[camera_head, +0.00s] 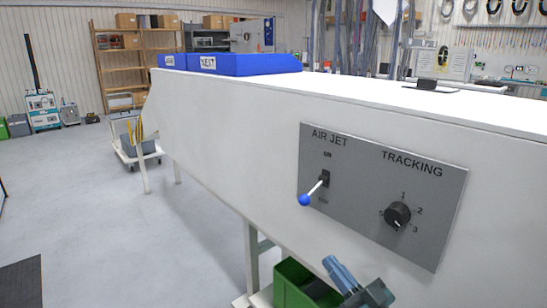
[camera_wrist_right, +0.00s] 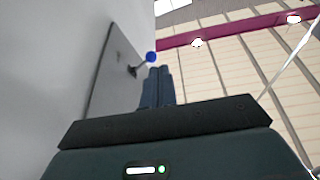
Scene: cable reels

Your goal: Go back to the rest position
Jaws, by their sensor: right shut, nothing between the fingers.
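My right gripper (camera_head: 340,273) is at the bottom of the head view, below the grey control panel (camera_head: 350,215) on the white machine side. Its fingers are shut with nothing between them, and they also show in the right wrist view (camera_wrist_right: 157,88). The AIR JET lever (camera_head: 313,193) has a blue ball end and tilts down and to the left. The lever also shows in the right wrist view (camera_wrist_right: 146,60), beyond the fingertips and apart from them. The TRACKING knob (camera_head: 397,215) is to the right of the lever. My left gripper is not in view.
The white machine (camera_head: 225,115) fills the middle and right, with blue bins (camera_head: 235,63) on top. A green crate (camera_head: 295,285) stands under it, close to my right gripper. A cart (camera_head: 135,150) and shelves (camera_head: 125,70) stand farther back. The floor (camera_head: 90,210) at left is mostly clear.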

